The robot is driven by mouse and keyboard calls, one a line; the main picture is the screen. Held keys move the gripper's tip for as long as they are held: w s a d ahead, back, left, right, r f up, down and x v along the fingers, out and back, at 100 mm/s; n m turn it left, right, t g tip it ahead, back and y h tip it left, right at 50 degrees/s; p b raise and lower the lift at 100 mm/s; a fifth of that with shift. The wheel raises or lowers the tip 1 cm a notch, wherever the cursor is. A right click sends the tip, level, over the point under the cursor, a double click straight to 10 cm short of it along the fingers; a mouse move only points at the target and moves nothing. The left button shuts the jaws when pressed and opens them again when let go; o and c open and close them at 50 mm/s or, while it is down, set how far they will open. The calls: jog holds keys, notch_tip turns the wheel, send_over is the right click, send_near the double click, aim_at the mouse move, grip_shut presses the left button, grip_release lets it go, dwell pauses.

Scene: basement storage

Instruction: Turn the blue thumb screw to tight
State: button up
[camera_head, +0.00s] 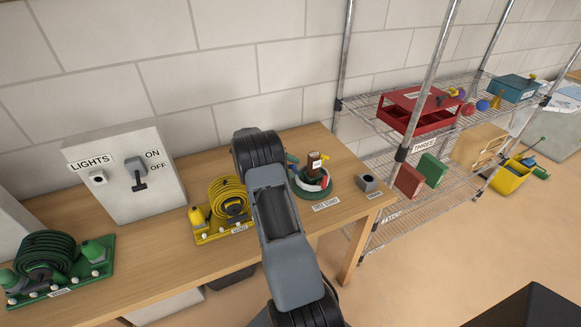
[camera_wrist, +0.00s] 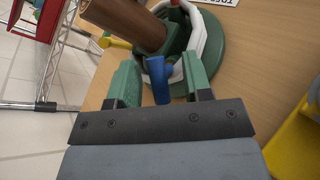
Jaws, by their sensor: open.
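The blue thumb screw (camera_wrist: 158,80) shows in the wrist view, between the two green fingers of my gripper (camera_wrist: 160,64). The fingers are open, with a gap on each side of the screw in this view. The screw is on the green tree stand (camera_wrist: 237,48), which holds a brown trunk (camera_wrist: 125,22); the stand also shows in the head view (camera_head: 322,193). A yellow screw (camera_wrist: 114,42) sticks out on the left of the stand.
On the wooden bench (camera_head: 350,208) are a grey block with a hole (camera_head: 368,183), a yellow board with coiled hose (camera_head: 228,200), a green board with hose (camera_head: 45,262) and a lights switch box (camera_head: 130,175). A wire shelf (camera_head: 372,100) stands right of the bench.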

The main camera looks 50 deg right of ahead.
jog(key=shift+w, duration=0.1)
jog(key=p+v, duration=0.8)
jog(key=v, duration=0.5)
jog(key=shift+a+r, duration=0.2)
jog(key=shift+w+f+p, duration=0.15)
jog(key=shift+w+p, duration=0.05)
jog(key=shift+p, duration=0.35)
